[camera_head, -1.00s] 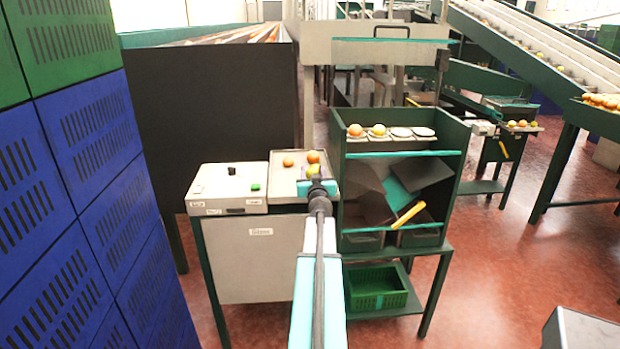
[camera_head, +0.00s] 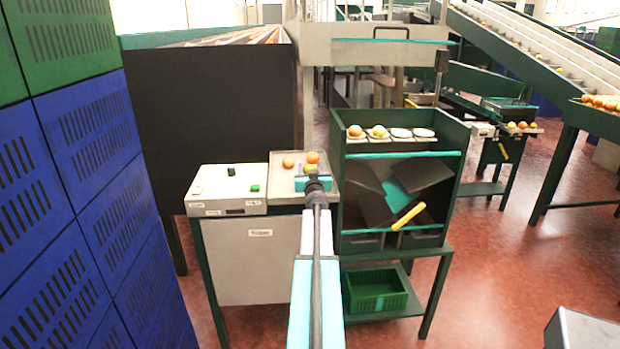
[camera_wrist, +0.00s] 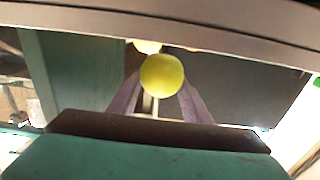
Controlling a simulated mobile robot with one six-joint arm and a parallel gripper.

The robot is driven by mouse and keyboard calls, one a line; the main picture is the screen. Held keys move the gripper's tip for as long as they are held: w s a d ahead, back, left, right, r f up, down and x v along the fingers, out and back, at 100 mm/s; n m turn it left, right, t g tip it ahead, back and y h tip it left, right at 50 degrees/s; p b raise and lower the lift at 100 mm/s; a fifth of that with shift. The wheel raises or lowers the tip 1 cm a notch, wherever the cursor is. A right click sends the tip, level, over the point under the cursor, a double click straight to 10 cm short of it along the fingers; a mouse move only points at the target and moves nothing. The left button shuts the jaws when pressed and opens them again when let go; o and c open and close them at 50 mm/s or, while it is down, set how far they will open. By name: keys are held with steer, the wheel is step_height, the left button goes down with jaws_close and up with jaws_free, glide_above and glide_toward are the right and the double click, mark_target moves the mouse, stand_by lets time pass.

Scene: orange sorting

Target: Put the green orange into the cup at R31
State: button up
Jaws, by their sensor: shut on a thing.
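The green orange (camera_wrist: 162,76) looks yellow-green and sits between the two purple-grey fingers of my gripper (camera_wrist: 160,84) in the wrist view. My gripper is shut on it. In the head view my gripper (camera_head: 313,180) is low over the grey tray (camera_head: 280,190), and the green orange (camera_head: 311,168) shows just beyond it, partly hidden. I cannot tell whether it touches the tray. A row of cups stands on top of the green rack to the right. Two right-hand cups, one (camera_head: 400,133) and another (camera_head: 424,133), look empty. No R31 label is readable.
Two oranges, one (camera_head: 288,163) and another (camera_head: 313,157), lie on the tray close by. The two left cups hold an orange fruit (camera_head: 355,131) and a yellowish fruit (camera_head: 378,131). The green rack's side wall (camera_head: 338,165) rises right of the tray. A control box (camera_head: 227,190) stands left.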

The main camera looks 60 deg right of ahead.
steer(key=shift+f+b, duration=1.65)
steer(key=shift+f, duration=0.15)
steer(key=o, duration=1.1)
steer(key=shift+r, duration=0.1)
steer(key=p+v, duration=0.1)
steer(key=v, duration=1)
steer(key=shift+s+a, duration=0.2)
steer(key=shift+a, duration=0.15)
steer(key=shift+o, duration=0.3)
